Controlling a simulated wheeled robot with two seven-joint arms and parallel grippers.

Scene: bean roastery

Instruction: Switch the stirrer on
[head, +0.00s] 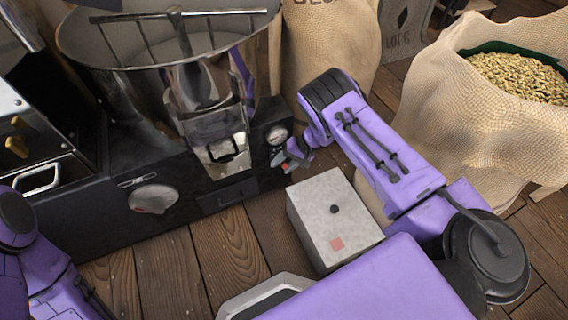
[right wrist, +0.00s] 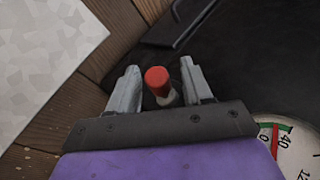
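A red-tipped switch lever (right wrist: 157,82) stands between the two fingers of my right gripper (right wrist: 160,88) in the right wrist view. The fingers are apart, one on each side of it, with a visible gap on the left side. In the head view my right gripper (head: 291,158) is at the right end of the dark machine front (head: 90,205), just below a round gauge; a bit of red shows there. The stirrer bar (head: 160,15) lies across the large metal pan (head: 95,45) above. My left gripper is out of view; only part of my left arm shows.
The gauge (right wrist: 290,140) is close beside the right gripper. A pale speckled box (head: 320,200) with a black knob and pink square stands below my right forearm. A burlap sack of beans (head: 450,105) is at the right. Wooden floor shows between.

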